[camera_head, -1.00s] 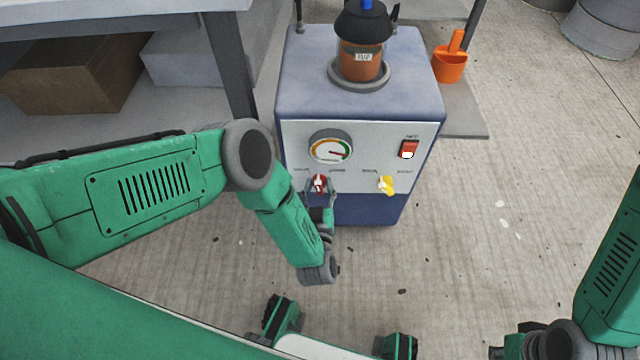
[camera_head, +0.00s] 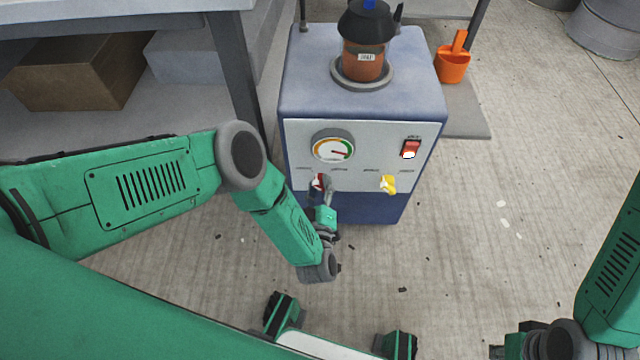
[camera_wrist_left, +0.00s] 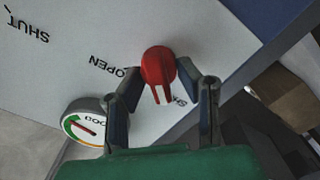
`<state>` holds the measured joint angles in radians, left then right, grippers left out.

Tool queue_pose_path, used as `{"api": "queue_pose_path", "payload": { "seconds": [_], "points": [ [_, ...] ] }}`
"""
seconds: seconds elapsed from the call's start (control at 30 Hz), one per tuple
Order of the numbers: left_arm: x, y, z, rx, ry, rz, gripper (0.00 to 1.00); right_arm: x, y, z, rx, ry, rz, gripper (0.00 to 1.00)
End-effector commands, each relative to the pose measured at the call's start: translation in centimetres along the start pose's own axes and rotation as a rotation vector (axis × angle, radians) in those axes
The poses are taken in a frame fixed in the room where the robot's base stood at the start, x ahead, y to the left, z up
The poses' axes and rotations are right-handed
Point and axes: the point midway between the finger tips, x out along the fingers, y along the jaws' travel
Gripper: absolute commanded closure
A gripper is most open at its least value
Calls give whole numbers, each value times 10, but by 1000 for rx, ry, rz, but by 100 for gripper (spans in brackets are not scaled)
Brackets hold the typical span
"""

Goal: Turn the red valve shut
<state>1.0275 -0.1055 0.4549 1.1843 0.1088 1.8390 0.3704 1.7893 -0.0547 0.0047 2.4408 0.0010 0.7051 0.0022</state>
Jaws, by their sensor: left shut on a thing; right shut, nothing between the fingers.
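The red valve (camera_head: 317,182) is on the lower left of the machine's pale front panel (camera_head: 360,155), below the gauge. In the left wrist view the red valve (camera_wrist_left: 158,64) has a rounded knob, with two prongs pointing down in the picture. The word OPEN shows to its left and a partly hidden label to its right. My left gripper (camera_head: 322,188) is shut on the valve, a finger on each side in the left wrist view (camera_wrist_left: 162,80). My right gripper (camera_head: 498,352) is shut and empty at the bottom right, partly cut off, far from the panel.
A yellow valve (camera_head: 388,184), a gauge (camera_head: 333,148) and a red switch (camera_head: 410,149) share the panel. A pot (camera_head: 364,50) stands on the machine. An orange scoop (camera_head: 453,65) is behind right. A table leg (camera_head: 232,70) stands left.

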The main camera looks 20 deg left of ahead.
Motion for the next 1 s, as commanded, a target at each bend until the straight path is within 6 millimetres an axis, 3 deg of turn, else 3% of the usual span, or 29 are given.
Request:
{"api": "queue_pose_path", "payload": {
  "seconds": [0.5, 0.53, 0.57, 0.87, 1.0],
  "points": [
    [-2, -2, 2, -18, -7, -6, 99, 0, 0, 0, 0, 0, 0, 100],
    [-2, -2, 2, -17, -7, -6, 63, 0, 0, 0, 0, 0, 0, 100],
    [-2, -2, 2, -17, -7, -6, 52, 0, 0, 0, 0, 0, 0, 100],
    [-1, -1, 0, -18, -2, -2, 51, 0, 0, 0, 0, 0, 0, 100],
    [-11, -1, 1, -18, -4, -2, 51, -1, 0, 1, 0, 2, 0, 100]
  ]
}}
